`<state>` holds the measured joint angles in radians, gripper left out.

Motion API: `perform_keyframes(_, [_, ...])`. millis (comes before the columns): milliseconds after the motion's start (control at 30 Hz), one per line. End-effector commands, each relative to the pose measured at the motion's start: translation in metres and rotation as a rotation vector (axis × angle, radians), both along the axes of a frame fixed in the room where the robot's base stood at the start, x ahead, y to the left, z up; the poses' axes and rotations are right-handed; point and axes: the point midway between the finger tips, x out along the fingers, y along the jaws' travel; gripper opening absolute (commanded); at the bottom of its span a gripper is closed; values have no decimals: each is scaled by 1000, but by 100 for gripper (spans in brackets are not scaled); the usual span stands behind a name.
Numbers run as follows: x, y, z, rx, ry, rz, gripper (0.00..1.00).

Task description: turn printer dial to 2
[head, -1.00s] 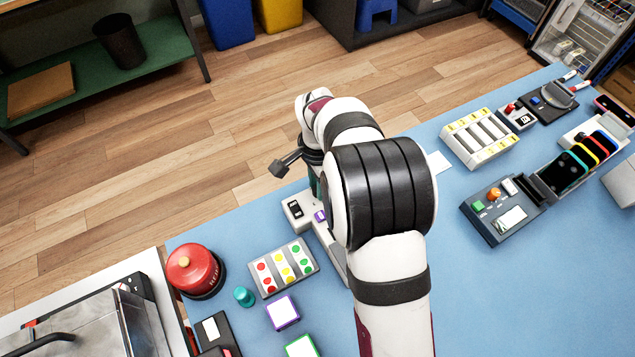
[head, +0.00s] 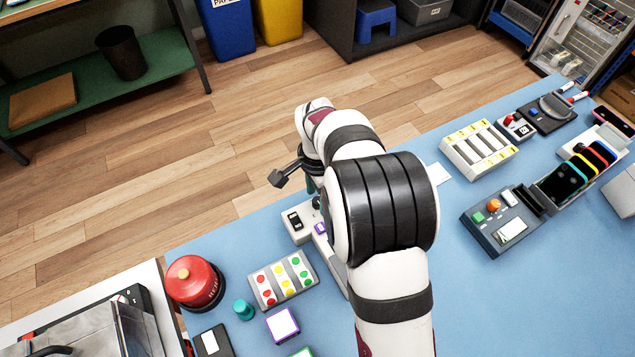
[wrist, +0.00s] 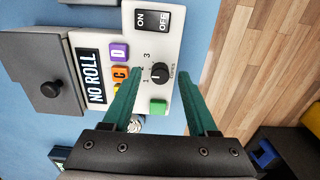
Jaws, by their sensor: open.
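The printer's pale panel (wrist: 180,40) shows in the wrist view with a black round dial (wrist: 160,73). The numbers 1, 2 and 3 sit around the dial's left side. A white mark on the dial faces left, but I cannot tell exactly which number it meets. My gripper (wrist: 161,72) is open, with one green finger on each side of the dial. I see gaps between the fingers and the dial, and cannot judge the height. In the head view the printer (head: 297,222) is partly hidden behind my arm.
A green button (wrist: 158,106) lies just below the dial in the wrist view. Purple (wrist: 119,53) and orange (wrist: 121,73) buttons, a NO ROLL display (wrist: 91,75) and an ON/OFF switch (wrist: 152,20) are nearby. A card of coloured dots (head: 284,279) lies near the printer.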

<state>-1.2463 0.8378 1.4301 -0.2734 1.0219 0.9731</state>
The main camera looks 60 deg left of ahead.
Motion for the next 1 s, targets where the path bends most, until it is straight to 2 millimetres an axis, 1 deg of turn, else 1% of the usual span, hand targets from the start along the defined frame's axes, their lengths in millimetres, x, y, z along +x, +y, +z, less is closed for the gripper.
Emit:
perform_keyframes(67, [1, 1, 13, 4, -2, 1, 59])
perform_keyframes(167, [0, 1, 39, 6, -2, -1, 59])
perform_keyframes(300, [1, 1, 85, 7, -3, 0, 59])
perform_keyframes(400, [1, 1, 114, 6, -2, 0, 59])
perform_keyframes(500, [0, 1, 135, 5, -2, 0, 59])
perform_keyframes(600, [0, 0, 147, 2, -1, 0, 59])
perform_keyframes(700, [0, 0, 153, 1, -1, 0, 59])
perform_keyframes(1000, [0, 0, 153, 1, 0, 0, 59])
